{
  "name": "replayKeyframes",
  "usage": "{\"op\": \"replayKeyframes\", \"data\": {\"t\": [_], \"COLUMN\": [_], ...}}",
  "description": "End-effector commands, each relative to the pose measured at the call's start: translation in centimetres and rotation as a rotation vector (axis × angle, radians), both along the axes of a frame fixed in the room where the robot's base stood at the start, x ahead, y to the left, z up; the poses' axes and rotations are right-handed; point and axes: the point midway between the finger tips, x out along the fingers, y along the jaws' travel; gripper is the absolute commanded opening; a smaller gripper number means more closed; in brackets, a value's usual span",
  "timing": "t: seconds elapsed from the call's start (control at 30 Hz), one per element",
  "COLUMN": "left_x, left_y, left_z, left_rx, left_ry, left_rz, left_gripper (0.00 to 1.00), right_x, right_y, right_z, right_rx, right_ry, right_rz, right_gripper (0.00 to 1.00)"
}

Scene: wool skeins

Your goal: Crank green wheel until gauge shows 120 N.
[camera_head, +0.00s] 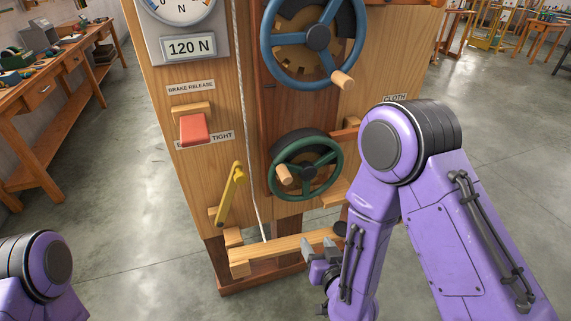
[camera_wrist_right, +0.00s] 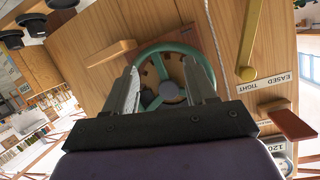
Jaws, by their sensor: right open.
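The green wheel (camera_head: 332,178) is mounted low on the wooden frame, with a light wooden crank knob (camera_head: 283,175) on the left of its rim. The gauge (camera_head: 178,6) is cut off at the top, so its needle cannot be read. A plate under it reads "120 N" (camera_head: 189,47). My right gripper (camera_head: 320,262) is below the wheel in the head view, open and apparently empty. In the right wrist view its two fingers (camera_wrist_right: 161,75) point toward the green wheel (camera_wrist_right: 166,46), which shows between and beyond them. My left gripper is out of view.
A blue wheel (camera_head: 267,52) sits above the green one. A red brake-release block (camera_head: 193,130) and a yellow lever (camera_head: 229,195) are on the left of the frame. A white cord (camera_head: 244,110) hangs between. A wooden beam (camera_head: 280,248) sticks out low.

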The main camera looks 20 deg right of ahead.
Motion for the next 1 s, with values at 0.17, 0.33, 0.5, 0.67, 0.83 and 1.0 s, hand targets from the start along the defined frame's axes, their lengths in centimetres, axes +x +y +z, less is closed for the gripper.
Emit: {"op": "replayKeyframes", "data": {"t": [0.17,0.33,0.5,0.67,0.83,1.0], "left_x": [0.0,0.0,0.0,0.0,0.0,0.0], "left_y": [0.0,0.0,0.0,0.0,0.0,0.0], "left_z": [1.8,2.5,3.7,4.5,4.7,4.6], "left_rx": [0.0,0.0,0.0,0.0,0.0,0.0], "left_ry": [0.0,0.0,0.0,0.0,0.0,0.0], "left_rz": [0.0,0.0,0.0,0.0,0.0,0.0], "left_gripper": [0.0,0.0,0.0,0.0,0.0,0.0], "right_x": [3.4,5.4,9.3,12.4,13.9,14.1], "right_y": [3.3,3.6,3.6,3.7,3.7,3.8], "right_z": [11.2,12.5,12.5,12.4,12.2,12.1], "right_rx": [-0.012,-0.013,-0.013,-0.013,-0.013,-0.014], "right_ry": [-0.311,-0.354,-0.351,-0.349,-0.349,-0.348], "right_rz": [0.08,0.083,0.079,0.081,0.081,0.082], "right_gripper": [0.56,0.56,0.56,0.56,0.56,0.56]}}
